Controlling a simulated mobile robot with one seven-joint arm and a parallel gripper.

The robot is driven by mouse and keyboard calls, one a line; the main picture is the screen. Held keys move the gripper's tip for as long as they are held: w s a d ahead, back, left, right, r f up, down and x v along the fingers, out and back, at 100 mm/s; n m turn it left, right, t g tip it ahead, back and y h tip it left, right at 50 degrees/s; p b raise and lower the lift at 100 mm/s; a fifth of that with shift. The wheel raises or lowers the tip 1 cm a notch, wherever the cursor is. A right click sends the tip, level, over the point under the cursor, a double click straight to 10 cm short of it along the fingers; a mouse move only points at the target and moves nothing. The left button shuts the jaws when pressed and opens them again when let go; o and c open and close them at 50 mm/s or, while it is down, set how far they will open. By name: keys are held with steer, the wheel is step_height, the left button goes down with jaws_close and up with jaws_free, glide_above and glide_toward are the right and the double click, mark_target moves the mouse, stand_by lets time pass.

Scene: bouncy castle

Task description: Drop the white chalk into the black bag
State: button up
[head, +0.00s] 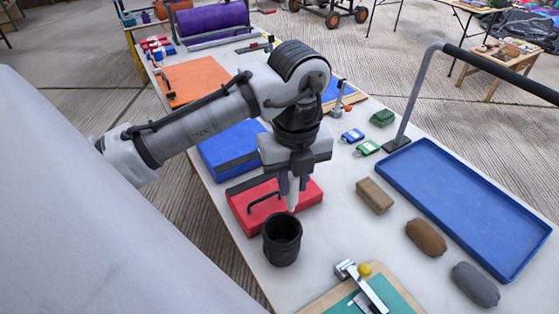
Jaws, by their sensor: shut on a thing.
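My gripper (292,188) points down near the middle of the table and is shut on the white chalk (292,202). The chalk is a small pale piece sticking down below the fingertips; its upper part is hidden between them. The black bag (281,252) is a round, open-topped black container standing upright on the table. Its dark opening faces up, and I see nothing inside. The chalk shows just beyond the bag's far rim in the head view, seemingly above it; I cannot tell the exact gap.
A red case (310,194) lies behind the bag, with a blue case (231,150) farther back. A blue tray (465,205) is at the right. Brown (426,237) and grey (475,284) lumps and a tan block (374,195) lie between. A clipboard (398,292) is in front.

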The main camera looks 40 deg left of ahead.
mark_target(292, 201)
steer(key=shift+f+b, duration=2.95)
steer(key=shift+f, duration=0.05)
steer(key=o, duration=1)
steer(key=shift+o, duration=0.2)
steer(key=shift+r, duration=0.1)
step_height(292, 201, up, 14)
steer(key=shift+f+p, duration=0.1)
steer(key=shift+p, duration=0.2)
steer(key=shift+s+f, duration=0.1)
steer(key=shift+s, duration=0.05)
